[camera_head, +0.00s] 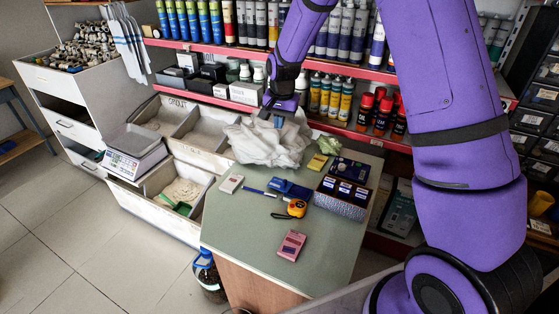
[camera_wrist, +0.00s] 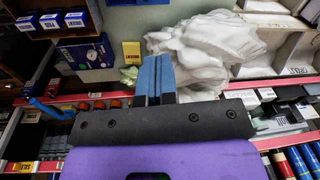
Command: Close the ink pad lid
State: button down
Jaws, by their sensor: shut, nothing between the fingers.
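A flat blue item (camera_head: 290,188), which looks like the ink pad, lies on the green counter top (camera_head: 238,228). It is too small to tell how its lid stands. It is not clearly seen in the wrist view. My gripper (camera_head: 278,121) is above or at the crumpled white plastic bag (camera_head: 262,145), at the back of the counter and away from the blue item. In the wrist view, my blue fingers (camera_wrist: 155,68) are together and empty, beside the white bag (camera_wrist: 205,50). I cannot tell whether they touch it.
A blue pen, an orange tape measure (camera_head: 297,208), a pink calculator (camera_head: 291,245) and a box of small blue packs (camera_head: 342,199) surround the blue item. A yellow pad (camera_head: 318,162) lies behind. Bottle shelves (camera_head: 350,128) stand beyond. The counter's front left is clear.

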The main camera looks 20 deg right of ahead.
jog(key=m+g, duration=0.1)
jog(key=m, duration=0.1)
send_over(294, 191)
jog(key=w+a, duration=0.5)
jog(key=w, duration=0.1)
notch_tip(294, 191, down, 19)
jog(key=shift+s+f, duration=0.2)
jog(key=shift+f, duration=4.4)
jog(key=shift+s+d, duration=0.1)
jog(key=shift+s, duration=0.05)
jog(key=shift+s+d+f, duration=0.1)
jog(key=shift+s+d, duration=2.5)
jog(key=shift+s, duration=0.2)
jog(key=shift+w+a, duration=0.15)
jog(key=shift+w+r, duration=0.1)
jog(key=shift+r, duration=3.5)
